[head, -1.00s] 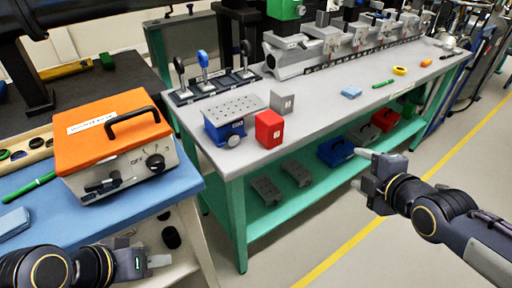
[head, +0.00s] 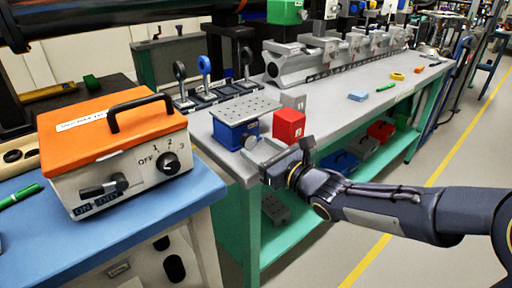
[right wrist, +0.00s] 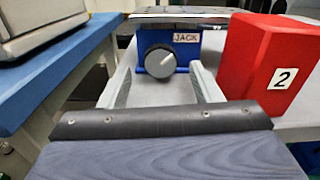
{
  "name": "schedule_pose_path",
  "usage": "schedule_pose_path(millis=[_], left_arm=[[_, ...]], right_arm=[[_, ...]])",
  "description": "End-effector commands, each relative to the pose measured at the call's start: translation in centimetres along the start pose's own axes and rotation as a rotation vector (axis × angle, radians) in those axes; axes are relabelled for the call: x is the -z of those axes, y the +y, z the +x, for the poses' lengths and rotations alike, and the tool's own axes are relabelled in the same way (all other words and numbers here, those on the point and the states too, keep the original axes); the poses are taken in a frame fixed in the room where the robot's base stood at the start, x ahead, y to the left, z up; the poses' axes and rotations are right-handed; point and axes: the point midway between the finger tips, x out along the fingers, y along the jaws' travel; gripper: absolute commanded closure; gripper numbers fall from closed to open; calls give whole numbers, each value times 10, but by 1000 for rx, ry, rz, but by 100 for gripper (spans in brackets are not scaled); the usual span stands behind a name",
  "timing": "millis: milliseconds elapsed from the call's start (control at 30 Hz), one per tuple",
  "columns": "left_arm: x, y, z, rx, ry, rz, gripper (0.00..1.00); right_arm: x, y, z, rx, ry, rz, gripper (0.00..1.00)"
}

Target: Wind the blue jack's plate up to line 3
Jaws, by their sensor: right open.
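The blue jack (head: 228,135) stands on the grey bench near its front left corner, with a flat perforated grey plate (head: 245,107) on top. Its round grey knob (right wrist: 160,61) faces me beneath a "JACK" label in the right wrist view. My right gripper (head: 262,158) is at the bench's front edge, just in front of the knob. Its two fingers (right wrist: 161,88) are apart, one to each side of the knob in the picture, with nothing held. I cannot make out contact or any numbered height lines. My left gripper is out of view.
A red block marked 2 (right wrist: 275,70) stands close right of the jack, with a grey block (head: 293,100) behind it. An orange-topped control box (head: 110,140) sits on the blue table at left. Upright handled tools (head: 204,72) stand behind the jack.

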Motion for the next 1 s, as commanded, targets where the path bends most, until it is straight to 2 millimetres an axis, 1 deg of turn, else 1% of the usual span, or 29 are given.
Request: schedule_pose_path(millis=[33, 100, 200, 467, 567, 800, 833, 900, 1000], left_arm=[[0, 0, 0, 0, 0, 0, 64], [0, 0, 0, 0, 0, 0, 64], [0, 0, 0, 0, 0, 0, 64], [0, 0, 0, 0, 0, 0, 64], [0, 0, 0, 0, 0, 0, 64], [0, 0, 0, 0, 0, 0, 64], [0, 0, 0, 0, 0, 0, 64], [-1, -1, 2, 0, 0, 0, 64], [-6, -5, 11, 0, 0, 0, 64]], right_arm=[[0, 0, 7, -1, 0, -1, 42], [0, 0, 14, -1, 0, 0, 42], [0, 0, 19, 0, 0, 1, 42], [0, 0, 20, 1, -1, 2, 42], [0, 0, 20, 1, -1, 2, 54], [0, 0, 20, 1, 0, 2, 85], [0, 0, 20, 1, 0, 2, 86], [1, 0, 20, 1, -1, 8, 86], [4, 0, 20, 1, -2, 53, 86]])
